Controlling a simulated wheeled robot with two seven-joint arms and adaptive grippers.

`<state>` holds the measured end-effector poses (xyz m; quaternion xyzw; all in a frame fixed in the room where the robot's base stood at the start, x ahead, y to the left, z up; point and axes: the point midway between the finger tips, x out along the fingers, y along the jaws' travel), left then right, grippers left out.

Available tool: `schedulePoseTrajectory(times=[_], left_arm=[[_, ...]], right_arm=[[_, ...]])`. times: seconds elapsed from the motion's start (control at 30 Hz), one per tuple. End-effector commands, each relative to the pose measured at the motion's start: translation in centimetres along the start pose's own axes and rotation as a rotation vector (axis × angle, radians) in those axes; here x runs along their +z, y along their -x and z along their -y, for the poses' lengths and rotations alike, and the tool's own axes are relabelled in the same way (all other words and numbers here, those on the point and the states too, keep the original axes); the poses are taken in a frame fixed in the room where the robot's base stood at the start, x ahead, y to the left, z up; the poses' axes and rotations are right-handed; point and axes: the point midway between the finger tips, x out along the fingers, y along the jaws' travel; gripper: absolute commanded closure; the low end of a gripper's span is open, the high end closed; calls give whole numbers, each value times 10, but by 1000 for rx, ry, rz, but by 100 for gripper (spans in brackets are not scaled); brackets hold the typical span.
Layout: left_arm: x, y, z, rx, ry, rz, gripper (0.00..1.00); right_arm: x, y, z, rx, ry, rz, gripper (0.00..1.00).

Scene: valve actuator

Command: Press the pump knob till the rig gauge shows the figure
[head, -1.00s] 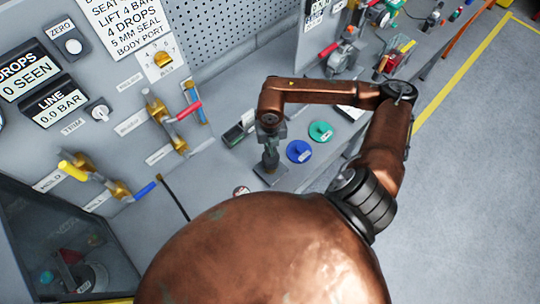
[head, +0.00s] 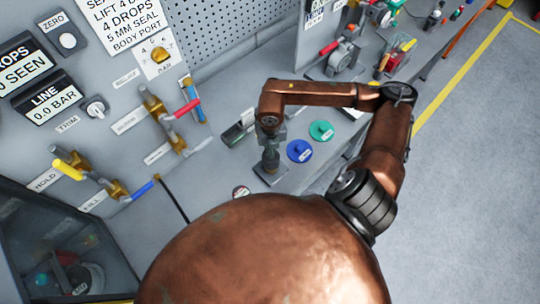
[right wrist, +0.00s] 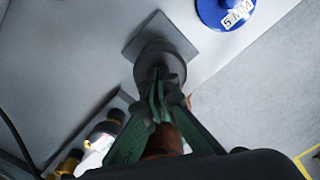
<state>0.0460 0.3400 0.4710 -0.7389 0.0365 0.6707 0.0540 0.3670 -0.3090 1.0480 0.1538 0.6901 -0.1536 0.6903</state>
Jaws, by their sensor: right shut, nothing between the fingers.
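My right gripper (head: 270,143) points down over the pump knob (head: 270,162), a dark round post on a square grey plate. In the right wrist view the green fingers of my right gripper (right wrist: 160,88) are shut and empty, right at the top of the pump knob (right wrist: 155,58). They appear to touch it, but the contact itself is hidden. The line readout (head: 55,103) shows 0.0 BAR and the drops readout (head: 22,66) shows 0 SEEN. My left gripper is out of view.
A blue disc (head: 299,151) and a green disc (head: 321,131) lie right of the knob. Pipes with a red handle (head: 187,108) and a yellow handle (head: 68,170) stand on the panel at left. Tools and fittings crowd the bench's far end.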

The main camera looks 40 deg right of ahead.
Motion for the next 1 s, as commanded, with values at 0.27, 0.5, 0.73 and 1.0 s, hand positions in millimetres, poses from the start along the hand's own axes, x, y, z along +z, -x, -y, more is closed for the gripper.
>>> schedulePoseTrajectory(times=[0.27, 0.5, 0.73, 1.0], left_arm=[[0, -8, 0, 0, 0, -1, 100], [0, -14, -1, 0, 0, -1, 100], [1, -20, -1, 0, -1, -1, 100], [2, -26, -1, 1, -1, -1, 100]], right_arm=[[0, -10, 0, 0, 0, -1, 100], [0, -17, 0, -1, 0, -1, 100], [-1, -24, 0, -1, 0, -2, 100], [-1, -31, 0, -1, 0, -2, 100]])
